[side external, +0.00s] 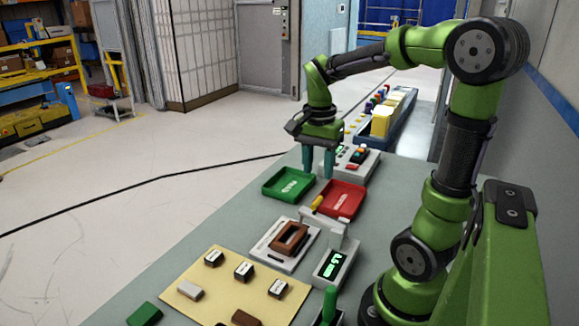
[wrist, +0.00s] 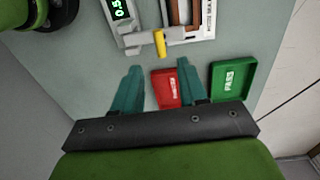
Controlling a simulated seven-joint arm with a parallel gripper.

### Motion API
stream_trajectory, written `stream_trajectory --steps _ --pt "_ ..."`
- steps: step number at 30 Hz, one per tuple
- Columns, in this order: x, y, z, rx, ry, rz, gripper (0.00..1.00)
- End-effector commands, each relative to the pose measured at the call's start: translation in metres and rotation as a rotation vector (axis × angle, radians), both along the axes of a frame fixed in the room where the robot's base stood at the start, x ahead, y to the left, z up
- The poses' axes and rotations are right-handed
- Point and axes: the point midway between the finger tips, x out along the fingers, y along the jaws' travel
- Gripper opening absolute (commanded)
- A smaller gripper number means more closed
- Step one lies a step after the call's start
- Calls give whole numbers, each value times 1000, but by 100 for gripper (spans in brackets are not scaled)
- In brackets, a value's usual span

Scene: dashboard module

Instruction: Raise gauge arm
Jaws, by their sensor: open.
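The gauge arm (side external: 322,225) is a grey bar with a yellow tip (side external: 316,204), standing beside a gauge with a green-lit display (side external: 335,264). In the wrist view the grey arm (wrist: 138,40) and its yellow tip (wrist: 160,43) lie at the top centre, near the brown part (wrist: 181,12). The brown part also sits on a white fixture (side external: 268,252) in the side view. My gripper (side external: 318,174) is open and empty, pointing down above the trays, beyond the gauge arm and apart from it. Its two teal fingers also show in the wrist view (wrist: 162,70).
A green tray (side external: 288,185) and a red tray (side external: 341,200) lie below and near my gripper. A control box (side external: 356,160) stands behind them. A tan mat (side external: 220,290) with several small blocks lies at the front. The table's left side is mostly clear.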

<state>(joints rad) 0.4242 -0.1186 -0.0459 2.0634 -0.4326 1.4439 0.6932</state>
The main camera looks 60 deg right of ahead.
Motion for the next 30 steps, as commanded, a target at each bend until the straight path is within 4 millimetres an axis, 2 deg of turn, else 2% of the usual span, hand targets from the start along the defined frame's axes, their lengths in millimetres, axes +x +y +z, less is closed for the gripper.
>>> stream_trajectory --steps 1,6,12,18,25,26,30 --pt "-1 1 -12 3 4 0 42" --pt "-2 0 -48 3 5 0 42" --pt "-2 0 -76 1 2 0 42" --pt "-2 0 -87 1 -1 0 42" --pt "-2 0 -87 0 -2 0 42" --pt "-2 0 -87 0 -2 0 41" --pt "-2 0 -87 0 -2 0 19"
